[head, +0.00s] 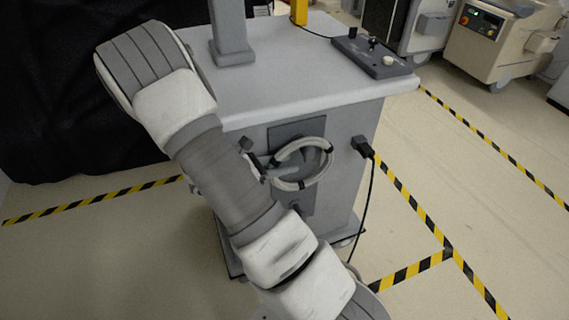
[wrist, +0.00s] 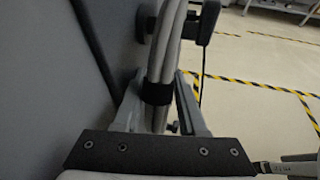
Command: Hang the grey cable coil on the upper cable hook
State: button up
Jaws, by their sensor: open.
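The grey cable coil (head: 322,172) is a pale ring with dark ties, upright against the dark plate (head: 284,132) on the cart's front. In the wrist view its bundled strands (wrist: 170,45) and a black tie (wrist: 157,92) run between my fingers. My gripper (wrist: 158,80) is open, one finger on each side of the coil. In the head view my arm hides most of my gripper.
The cart's pale top (head: 290,75) bears a control box (head: 372,57) and a grey post. A black plug (head: 362,146) with a hanging cord juts out right of the coil. Black drapery stands at left. Taped floor (head: 480,190) at right is clear.

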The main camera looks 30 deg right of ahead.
jog(key=p+v, duration=0.3)
jog(key=v, duration=1.4)
jog(key=shift+a+p, duration=0.25)
jog(key=shift+p, duration=0.05)
jog(key=shift+r, duration=0.1)
jog(key=s+a+r+m+t+y, duration=0.1)
jog(key=s+r+m+t+y, duration=0.2)
jog(key=s+r+m+y, duration=0.6)
jog(key=s+a+r+m+t+y, duration=0.25)
jog(key=s+r+m+y, duration=0.25)
jog(key=s+r+m, duration=0.5)
notch_tip(320, 180, up, 16)
jog(key=w+n+p, duration=0.2)
jog(key=p, duration=1.2)
jog(key=shift+d, duration=0.45)
jog(key=shift+f+t, duration=0.15)
jog(key=shift+t, duration=0.1)
